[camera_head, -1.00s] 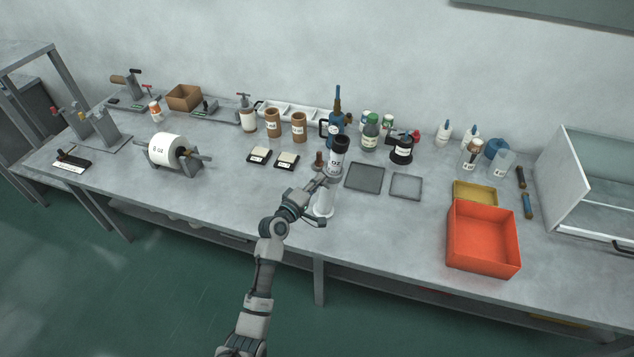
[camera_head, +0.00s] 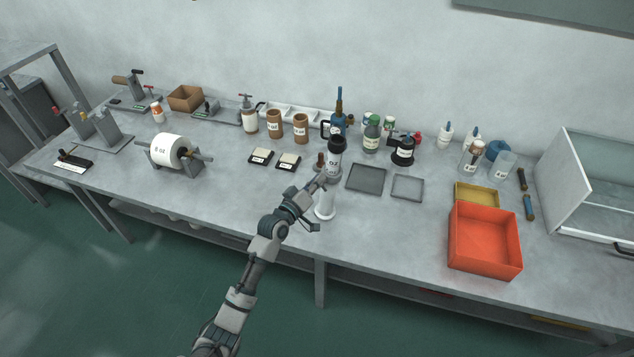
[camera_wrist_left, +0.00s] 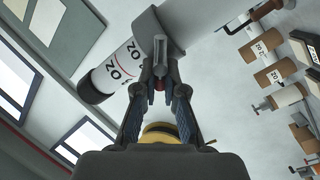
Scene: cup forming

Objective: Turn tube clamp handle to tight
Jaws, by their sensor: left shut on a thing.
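A tube (camera_head: 333,163) with a black end and a white "OZ" label stands upright above a white base (camera_head: 326,207) near the bench's middle. It also shows in the left wrist view (camera_wrist_left: 118,68), where a grey clamp collar (camera_wrist_left: 160,33) goes around it. My left gripper (camera_head: 321,181) is at the clamp, on the tube's near left side. In the left wrist view its fingers (camera_wrist_left: 160,88) are closed on the clamp handle (camera_wrist_left: 163,56), a grey lever with a reddish part between the fingertips. The fingers hide part of the handle. My right gripper is out of view.
Two dark scale-like pads (camera_head: 288,162) lie left of the tube, and a flat grey tray (camera_head: 366,177) lies right of it. Bottles and brown cups (camera_head: 301,128) stand behind. An orange bin (camera_head: 485,240) sits at right. The bench front is clear.

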